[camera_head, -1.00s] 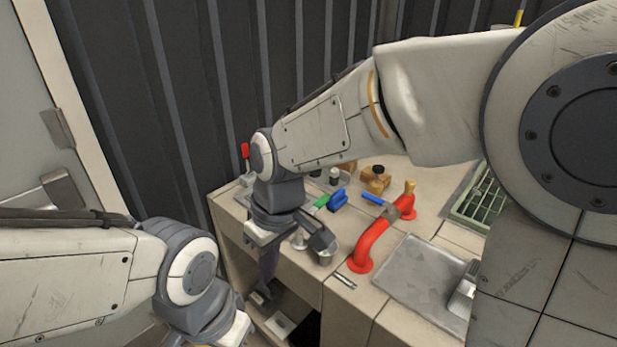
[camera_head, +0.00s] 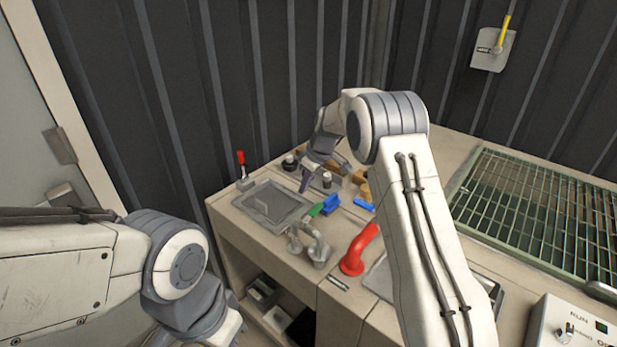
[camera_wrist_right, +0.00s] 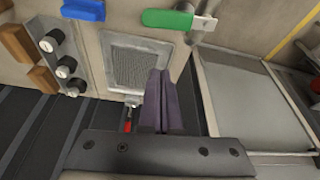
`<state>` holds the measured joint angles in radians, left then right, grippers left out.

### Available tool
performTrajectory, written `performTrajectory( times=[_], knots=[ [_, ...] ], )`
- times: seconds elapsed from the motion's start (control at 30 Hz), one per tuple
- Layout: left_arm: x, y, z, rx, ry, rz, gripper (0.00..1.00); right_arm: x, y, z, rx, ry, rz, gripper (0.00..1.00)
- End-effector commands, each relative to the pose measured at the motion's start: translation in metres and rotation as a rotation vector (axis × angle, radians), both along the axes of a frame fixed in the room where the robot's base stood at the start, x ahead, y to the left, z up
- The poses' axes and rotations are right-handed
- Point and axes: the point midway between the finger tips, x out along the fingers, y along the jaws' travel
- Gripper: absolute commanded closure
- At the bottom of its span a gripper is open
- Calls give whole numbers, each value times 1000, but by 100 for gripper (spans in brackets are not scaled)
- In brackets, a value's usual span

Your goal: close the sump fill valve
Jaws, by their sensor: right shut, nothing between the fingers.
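I see no readable label for the sump fill valve, so I cannot tell which handle is its own. A green lever handle (camera_head: 315,209) sits on a grey metal pipe fitting on the counter; it also shows in the right wrist view (camera_wrist_right: 168,19). A blue handle (camera_head: 331,205) is beside it. A red-tipped lever (camera_head: 241,158) stands upright at the counter's far left corner. A yellow lever (camera_head: 502,35) is on a wall plate. My right gripper (camera_head: 304,183) is shut and empty above the counter, near the black knobs. My left gripper is out of the frame.
A grey recessed tray (camera_head: 272,207) lies between the red lever and the green handle. A green grating (camera_head: 540,205) and a control box (camera_head: 575,325) are at the right.

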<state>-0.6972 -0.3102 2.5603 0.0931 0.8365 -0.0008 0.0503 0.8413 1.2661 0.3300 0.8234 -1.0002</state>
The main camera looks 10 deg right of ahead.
Motion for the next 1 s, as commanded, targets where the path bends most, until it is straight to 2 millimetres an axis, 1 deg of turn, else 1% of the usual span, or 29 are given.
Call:
performTrajectory(
  times=[0.03, 0.23, 0.3, 0.5, 0.67, 0.93, 1.0],
  knots=[
    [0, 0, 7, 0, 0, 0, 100, 2, 3, -9, 0, 4, 1, 100],
    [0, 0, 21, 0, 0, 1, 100, 12, 13, -50, 0, 4, 1, 100],
    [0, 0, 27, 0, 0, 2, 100, 4, 3, -44, 0, 1, -3, 100],
    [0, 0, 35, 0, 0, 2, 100, -12, -11, -46, 0, 1, -2, 100],
    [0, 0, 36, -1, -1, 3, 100, -17, -15, -48, -1, -1, 0, 100],
    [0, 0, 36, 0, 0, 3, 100, -17, -15, -48, -1, -1, 0, 100],
    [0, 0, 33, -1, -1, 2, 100, -18, -16, -50, -1, -1, -7, 100]
  ],
)
